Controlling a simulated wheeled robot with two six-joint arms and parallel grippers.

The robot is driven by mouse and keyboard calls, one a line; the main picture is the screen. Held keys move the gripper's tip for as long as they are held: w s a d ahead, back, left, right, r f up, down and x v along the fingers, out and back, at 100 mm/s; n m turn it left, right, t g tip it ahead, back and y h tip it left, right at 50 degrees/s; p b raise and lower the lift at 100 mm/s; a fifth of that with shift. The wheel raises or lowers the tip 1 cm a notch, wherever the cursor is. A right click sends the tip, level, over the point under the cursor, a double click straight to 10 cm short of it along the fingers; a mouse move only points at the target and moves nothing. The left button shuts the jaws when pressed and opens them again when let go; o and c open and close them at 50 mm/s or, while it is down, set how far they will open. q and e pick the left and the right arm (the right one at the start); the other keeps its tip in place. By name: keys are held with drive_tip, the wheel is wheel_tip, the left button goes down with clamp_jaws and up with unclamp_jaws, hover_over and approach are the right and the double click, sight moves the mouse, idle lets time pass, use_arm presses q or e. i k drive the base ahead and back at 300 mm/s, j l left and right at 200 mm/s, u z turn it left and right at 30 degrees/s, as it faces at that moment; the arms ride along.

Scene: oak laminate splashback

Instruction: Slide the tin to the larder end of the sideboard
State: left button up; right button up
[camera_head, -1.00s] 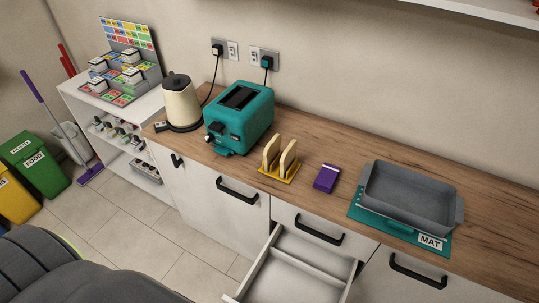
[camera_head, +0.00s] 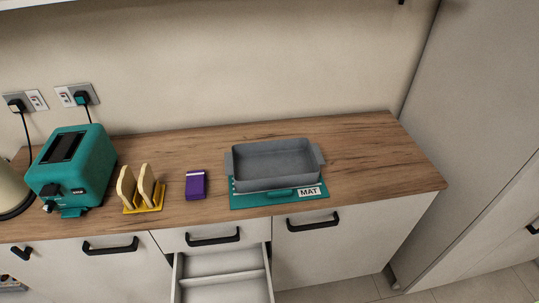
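A grey rectangular tin (camera_head: 275,163) with side handles sits on a teal mat (camera_head: 250,201) labelled MAT, on the wood-topped sideboard (camera_head: 375,155). The tin looks empty. The sideboard's bare right end lies beside a tall grey cabinet (camera_head: 475,110), which may be the larder. Neither of my grippers shows in the head view.
A teal toaster (camera_head: 85,165), a yellow rack with toast (camera_head: 142,190) and a purple box (camera_head: 196,184) stand left of the tin. A drawer (camera_head: 222,275) below is open and empty. The worktop right of the mat is clear.

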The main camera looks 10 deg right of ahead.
sight(259, 166)
drive_tip(key=i+j+z, duration=0.1)
drive_tip(key=j+z, duration=0.3)
drive_tip(key=j, duration=0.15)
drive_tip(key=j+z, duration=0.4)
drive_tip(key=j, duration=0.15)
